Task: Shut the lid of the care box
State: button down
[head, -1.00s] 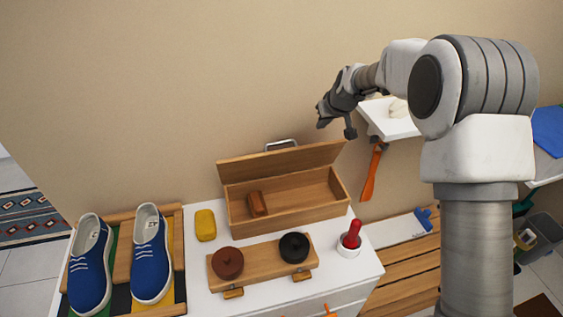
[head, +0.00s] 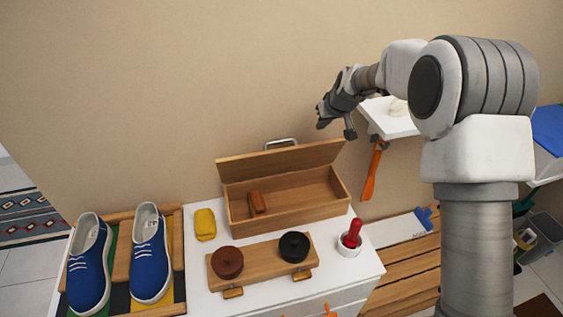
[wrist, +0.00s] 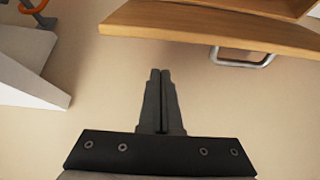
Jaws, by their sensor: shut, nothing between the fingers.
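The care box (head: 300,215) is a long wooden box on the white cabinet top near the wall. Its lid (head: 282,161) stands open, tilted up along the back edge, with a metal handle (head: 281,143) on its far edge. A small brown block (head: 257,202) lies inside the box at the left. My gripper (head: 336,128) is in the air above and to the right of the lid, apart from it. In the wrist view the gripper (wrist: 160,72) is shut and empty. The lid (wrist: 215,28) and its handle (wrist: 243,59) show beyond the fingertips there.
In front of the box is a wooden stand (head: 262,265) with a brown tin (head: 227,262) and a black tin (head: 294,247). Blue shoes (head: 150,255) are at left; a white shelf (head: 392,122) is close to my gripper.

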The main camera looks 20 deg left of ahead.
aim_at(325, 142)
jog(key=shift+f+b, duration=1.75)
jog(key=shift+f, duration=0.5)
jog(key=shift+f, duration=0.1)
jog(key=shift+s+d+f+b, duration=0.35)
jog(key=shift+s+d+b, duration=0.3)
jog(key=shift+s+b, duration=0.3)
jog(key=shift+f+b, duration=0.1)
jog(key=shift+b, duration=0.2)
jog(key=shift+s+d+f+b, duration=0.35)
jog(key=shift+s+d+b, duration=0.2)
jog(key=shift+b, duration=0.2)
jog(key=shift+s, duration=0.1)
